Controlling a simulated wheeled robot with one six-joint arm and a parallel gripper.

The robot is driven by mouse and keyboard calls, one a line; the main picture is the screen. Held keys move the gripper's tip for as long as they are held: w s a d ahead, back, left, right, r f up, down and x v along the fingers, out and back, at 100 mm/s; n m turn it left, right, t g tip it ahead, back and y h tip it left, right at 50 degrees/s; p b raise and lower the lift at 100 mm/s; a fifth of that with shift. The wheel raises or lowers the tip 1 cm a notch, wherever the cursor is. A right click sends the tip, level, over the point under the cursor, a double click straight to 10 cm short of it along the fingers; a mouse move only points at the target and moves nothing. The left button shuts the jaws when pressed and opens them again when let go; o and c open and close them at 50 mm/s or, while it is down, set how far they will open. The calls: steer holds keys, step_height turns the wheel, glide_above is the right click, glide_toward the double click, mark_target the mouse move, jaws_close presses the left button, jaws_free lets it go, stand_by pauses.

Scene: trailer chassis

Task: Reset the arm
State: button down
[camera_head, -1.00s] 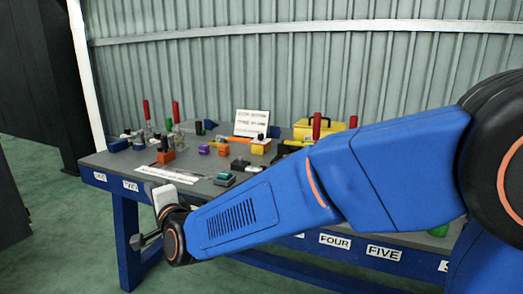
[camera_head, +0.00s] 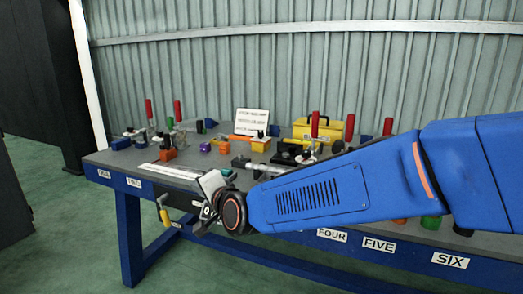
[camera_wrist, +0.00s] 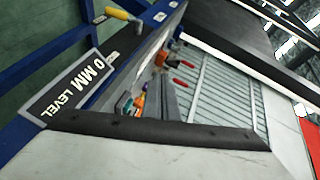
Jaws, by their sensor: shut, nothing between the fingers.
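My gripper (camera_head: 206,218) is at the end of my blue arm, in front of the workbench's near edge, left of the bench's middle. Its jaws are shut with nothing held. The blue arm reaches in from the right, roughly level, in front of the bench.
A workbench (camera_head: 105,159) with a blue frame holds several red-handled clamps, small blocks and a yellow toolbox (camera_head: 317,129). A white sign (camera_head: 251,121) stands at the back. A yellow-handled item (camera_head: 163,215) is at the front edge. Green floor lies clear at left.

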steer(key=s+d+f+n+g+h, duration=0.1)
steer(key=s+d+f+n+h, duration=0.1)
steer(key=d, duration=0.7)
steer(key=s+d+f+n+g+h, duration=0.1)
steer(key=s+d, duration=0.1)
steer(key=d, duration=0.8)
steer(key=s+d+f+n+g+h, duration=0.1)
steer(key=s+d+f+n+h, duration=0.15)
steer(key=d, duration=0.65)
steer(key=s+d+f+n+g+h, duration=0.1)
steer(key=s+d+f+g+h, duration=0.1)
steer(key=s+d, duration=0.7)
steer(key=s+d+f+g+h, duration=0.2)
steer(key=s+d+f, duration=0.3)
steer(key=s+d, duration=0.4)
steer(key=shift+s+d+f+n, duration=0.25)
steer(key=shift+s+d+n, duration=0.1)
steer(key=shift+s, duration=0.8)
